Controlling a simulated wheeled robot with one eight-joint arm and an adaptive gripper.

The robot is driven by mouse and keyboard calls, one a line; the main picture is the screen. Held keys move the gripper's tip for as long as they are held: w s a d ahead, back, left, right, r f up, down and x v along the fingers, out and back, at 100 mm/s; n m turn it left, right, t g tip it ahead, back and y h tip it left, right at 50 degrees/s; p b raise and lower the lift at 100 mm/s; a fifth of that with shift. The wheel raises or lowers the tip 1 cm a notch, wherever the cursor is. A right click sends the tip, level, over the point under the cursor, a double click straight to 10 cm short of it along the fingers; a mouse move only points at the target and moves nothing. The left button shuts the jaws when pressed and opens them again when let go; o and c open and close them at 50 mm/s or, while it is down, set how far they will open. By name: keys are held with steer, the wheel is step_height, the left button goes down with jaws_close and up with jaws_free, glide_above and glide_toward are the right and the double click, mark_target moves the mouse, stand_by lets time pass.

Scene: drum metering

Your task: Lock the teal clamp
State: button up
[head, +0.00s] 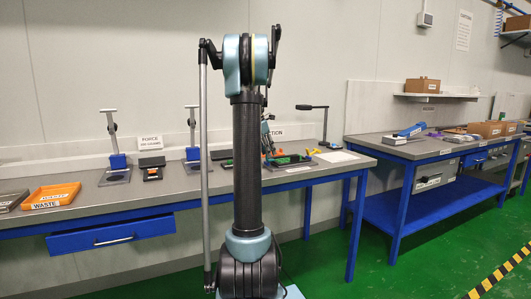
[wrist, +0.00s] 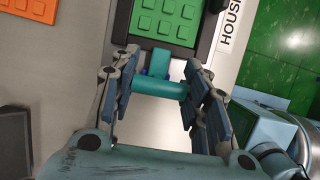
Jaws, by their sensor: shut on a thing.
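In the wrist view, the teal clamp (wrist: 160,88) shows as a crosswise teal bar with a short stem towards a green block. My gripper (wrist: 160,95) has one finger at each end of the bar and is shut on it. The green block (wrist: 165,20), with rows of raised squares, sits in a dark frame just beyond the clamp. The clamp's base and its lock state cannot be made out. In the head view, my own arm hides most of the clamp area.
An orange piece (wrist: 35,10) lies at the wrist view's upper left. In the head view, the grey workbench (head: 215,190) carries an orange waste tray (head: 52,195) and blue-based stands (head: 117,162). A black-handled fixture (head: 320,125) stands right of my arm. A second bench (head: 420,150) is further right.

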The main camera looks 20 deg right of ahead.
steer(key=shift+w, duration=0.1)
stand_by(0.3)
steer(key=o, duration=1.1)
steer(key=shift+c, duration=0.2)
steer(key=shift+r, duration=0.1)
steer(key=v, duration=1.1)
steer(key=shift+r, duration=0.35)
